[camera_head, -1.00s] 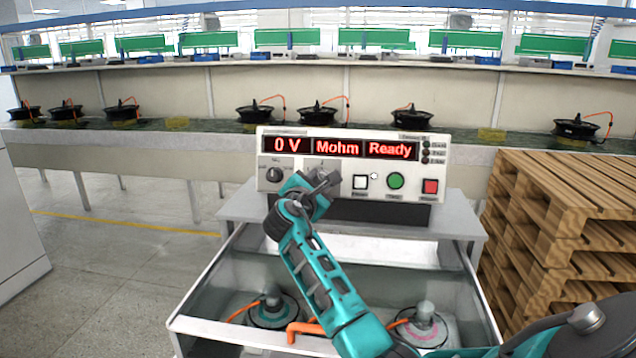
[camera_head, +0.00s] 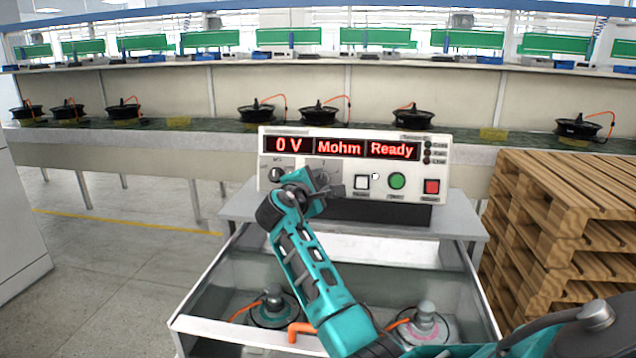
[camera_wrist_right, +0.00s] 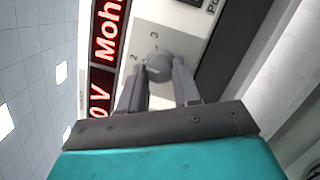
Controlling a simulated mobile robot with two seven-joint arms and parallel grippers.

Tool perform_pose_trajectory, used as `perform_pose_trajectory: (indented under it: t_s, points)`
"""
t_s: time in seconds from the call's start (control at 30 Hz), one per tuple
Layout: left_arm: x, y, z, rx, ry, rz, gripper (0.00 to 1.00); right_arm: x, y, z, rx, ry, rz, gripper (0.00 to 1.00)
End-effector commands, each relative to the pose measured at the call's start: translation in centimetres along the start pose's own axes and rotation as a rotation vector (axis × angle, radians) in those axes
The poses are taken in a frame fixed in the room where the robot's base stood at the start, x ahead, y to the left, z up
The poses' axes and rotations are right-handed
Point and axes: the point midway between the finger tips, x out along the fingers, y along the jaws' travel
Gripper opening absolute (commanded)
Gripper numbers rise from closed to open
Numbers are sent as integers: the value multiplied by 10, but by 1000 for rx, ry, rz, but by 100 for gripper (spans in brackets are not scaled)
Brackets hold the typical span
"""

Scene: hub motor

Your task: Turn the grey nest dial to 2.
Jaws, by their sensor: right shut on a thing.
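The tester (camera_head: 300,190) is a white box with red displays reading "0 V", "Mohm" and "Ready". Its grey dial (camera_wrist_right: 158,66) shows in the right wrist view, between the two fingers, with the printed numbers 2 and 3 beside it. My right gripper (camera_head: 327,186) is shut on this dial at the tester's front. In the head view the gripper hides most of the dial. I cannot tell which number the dial's pointer faces. My left gripper is not in view.
A black dial (camera_head: 276,174) sits left of my gripper. A white button (camera_head: 361,182), a green button (camera_head: 397,181) and a red button (camera_head: 431,187) are to its right. Below is an open bin (camera_head: 215,290) with hub motors. Wooden pallets (camera_head: 570,215) stand at right.

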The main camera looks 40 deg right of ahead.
Motion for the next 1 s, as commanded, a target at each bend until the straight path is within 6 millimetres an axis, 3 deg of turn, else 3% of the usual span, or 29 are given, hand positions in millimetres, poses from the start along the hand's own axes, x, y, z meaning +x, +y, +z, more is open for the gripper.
perform_pose_trajectory:
  t_s: [0.23,0.27,0.5,0.8,1.0]
  points:
    - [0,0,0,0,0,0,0,0,-1,-1,-1,3,-2,2]
    - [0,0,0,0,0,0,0,0,-1,-1,-1,3,-2,35]
    - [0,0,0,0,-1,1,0,0,-1,-1,-1,2,-1,58]
    - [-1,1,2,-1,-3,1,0,-4,0,-1,-1,1,1,58]
    - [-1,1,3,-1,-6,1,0,-32,-1,-2,0,5,1,58]
